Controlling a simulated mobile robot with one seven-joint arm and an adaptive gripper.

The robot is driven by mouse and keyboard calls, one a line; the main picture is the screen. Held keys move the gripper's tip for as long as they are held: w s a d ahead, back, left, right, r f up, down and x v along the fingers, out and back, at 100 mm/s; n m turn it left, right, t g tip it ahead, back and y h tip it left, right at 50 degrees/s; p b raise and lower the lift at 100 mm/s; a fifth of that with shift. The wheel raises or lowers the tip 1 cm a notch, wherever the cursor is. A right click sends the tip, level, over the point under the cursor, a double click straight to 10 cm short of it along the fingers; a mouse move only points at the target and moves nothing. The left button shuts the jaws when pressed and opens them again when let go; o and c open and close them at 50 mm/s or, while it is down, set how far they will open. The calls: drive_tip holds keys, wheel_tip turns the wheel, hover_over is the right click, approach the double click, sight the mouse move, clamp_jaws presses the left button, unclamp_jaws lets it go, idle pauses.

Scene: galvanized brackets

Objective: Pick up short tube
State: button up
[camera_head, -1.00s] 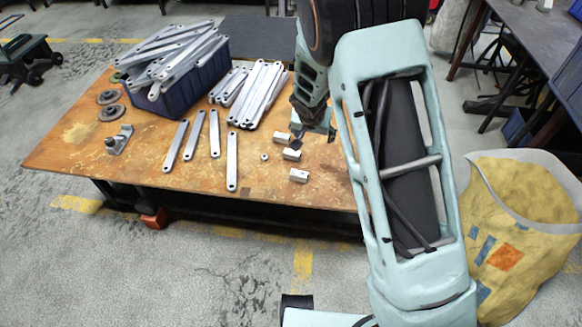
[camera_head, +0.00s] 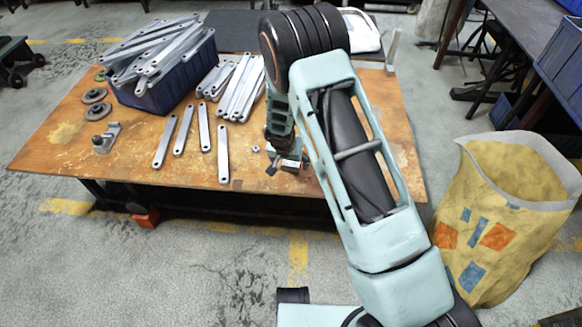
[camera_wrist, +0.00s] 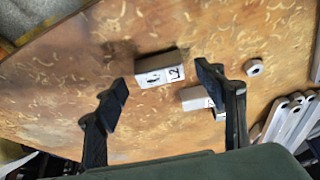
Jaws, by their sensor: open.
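A short tube (camera_wrist: 158,70), a light metal block-like piece with dark marks on its face, lies on the wooden table between my spread fingers in the wrist view. In the head view a short tube (camera_head: 291,164) shows partly at my fingertips. My gripper (camera_wrist: 163,82) is open, with a finger on each side of the near tube and no visible grip on it. My gripper (camera_head: 286,168) is low over the table's front part in the head view and hides part of the tubes.
A small nut (camera_wrist: 254,67) lies beside the tubes. Flat metal bars (camera_head: 222,150) lie to the left on the table (camera_head: 80,150). A blue bin (camera_head: 180,88) piled with bars stands at the back left. A yellow sack (camera_head: 500,215) stands on the floor at right.

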drive_tip(key=shift+x, duration=1.05)
drive_tip(key=c, duration=1.3)
drive_tip(key=shift+o, duration=0.2)
drive_tip(key=shift+r, duration=0.15)
